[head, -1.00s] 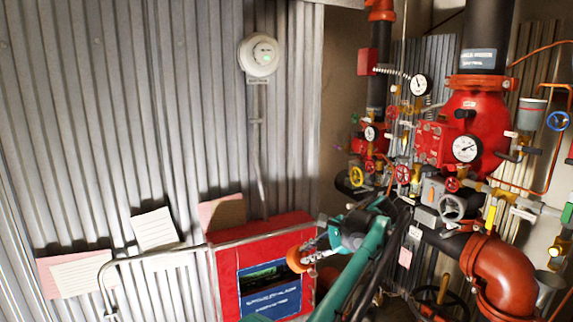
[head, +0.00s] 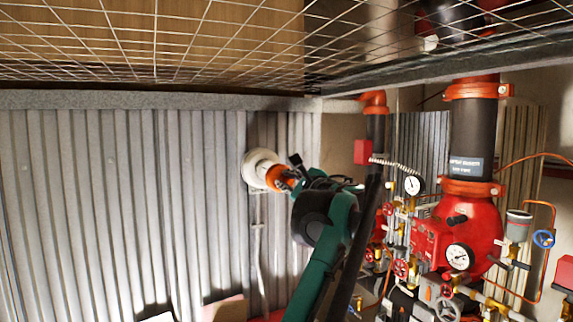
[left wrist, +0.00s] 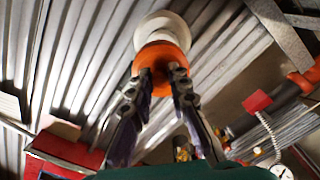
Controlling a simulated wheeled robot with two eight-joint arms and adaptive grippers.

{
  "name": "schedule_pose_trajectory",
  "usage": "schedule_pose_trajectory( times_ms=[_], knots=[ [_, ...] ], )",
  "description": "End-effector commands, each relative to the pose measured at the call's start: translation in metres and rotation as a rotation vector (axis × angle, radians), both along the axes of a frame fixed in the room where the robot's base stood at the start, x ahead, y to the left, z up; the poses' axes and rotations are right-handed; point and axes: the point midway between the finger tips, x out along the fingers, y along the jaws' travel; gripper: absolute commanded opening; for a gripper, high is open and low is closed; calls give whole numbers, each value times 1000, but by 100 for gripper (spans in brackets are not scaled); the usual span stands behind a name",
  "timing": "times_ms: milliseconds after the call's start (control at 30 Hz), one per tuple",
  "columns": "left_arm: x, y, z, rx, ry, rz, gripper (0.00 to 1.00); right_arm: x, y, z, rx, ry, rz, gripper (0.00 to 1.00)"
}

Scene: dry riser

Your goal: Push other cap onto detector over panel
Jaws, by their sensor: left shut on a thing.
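The white round detector (head: 255,166) is on the corrugated metal wall, upper middle of the head view. It also shows at the top of the left wrist view (left wrist: 163,24). My left gripper (head: 287,178) is shut on the orange cap (head: 273,177), in front of the detector's right side. In the left wrist view the cap (left wrist: 161,60) sits between my fingertips (left wrist: 158,76) and overlaps the detector's lower part. I cannot tell whether cap and detector touch. The red panel (left wrist: 66,150) shows at lower left there. My right gripper is not in view.
A wire mesh (head: 200,40) and a grey beam (head: 150,100) run above the detector. Red valves, gauges (head: 459,256) and a dark vertical pipe (head: 472,140) stand at the right. The wall left of the detector is clear.

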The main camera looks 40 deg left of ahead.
Motion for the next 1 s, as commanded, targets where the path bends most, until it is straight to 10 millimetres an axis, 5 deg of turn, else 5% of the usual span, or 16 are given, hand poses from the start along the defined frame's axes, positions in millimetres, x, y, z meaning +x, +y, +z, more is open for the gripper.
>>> schedule_pose_trajectory(
  times_ms=[567,1000],
  knots=[
    [-3,0,9,8,-3,-2,1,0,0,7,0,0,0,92],
    [14,32,10,7,-3,0,1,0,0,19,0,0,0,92]
  ],
)
